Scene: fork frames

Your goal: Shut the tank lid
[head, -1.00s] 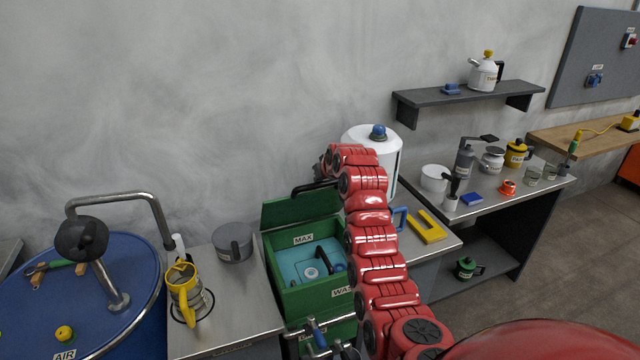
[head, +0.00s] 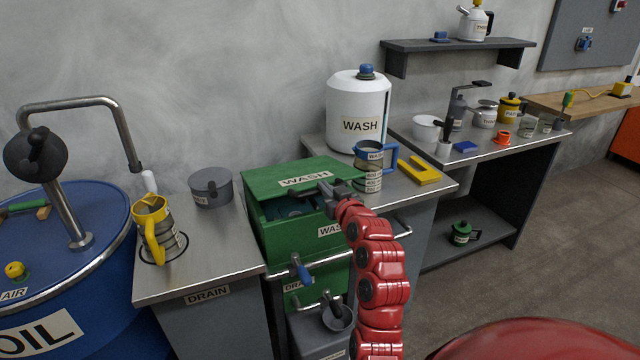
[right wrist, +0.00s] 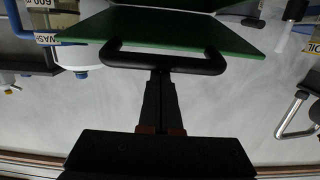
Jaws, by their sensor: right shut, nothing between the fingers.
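The green tank (head: 290,238) stands between the drain counter and the back bench in the head view. Its green lid (head: 300,175), labelled WASH, is swung far down over the opening. A dark gap still shows under its front edge, so it is tilted and not flush. My right gripper (head: 328,192) is shut and empty at the lid's front right. In the right wrist view, the shut fingers (right wrist: 162,76) are at the lid's black bar handle (right wrist: 165,62), apparently against it, with the green lid (right wrist: 200,32) beyond. My left gripper is not in view.
A white WASH canister (head: 358,105) and a blue-handled mug (head: 370,155) stand behind and right of the tank. A grey pot (head: 210,187) and yellow-handled jug (head: 153,228) stand left. A blue-levered tap (head: 300,270) juts out in front.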

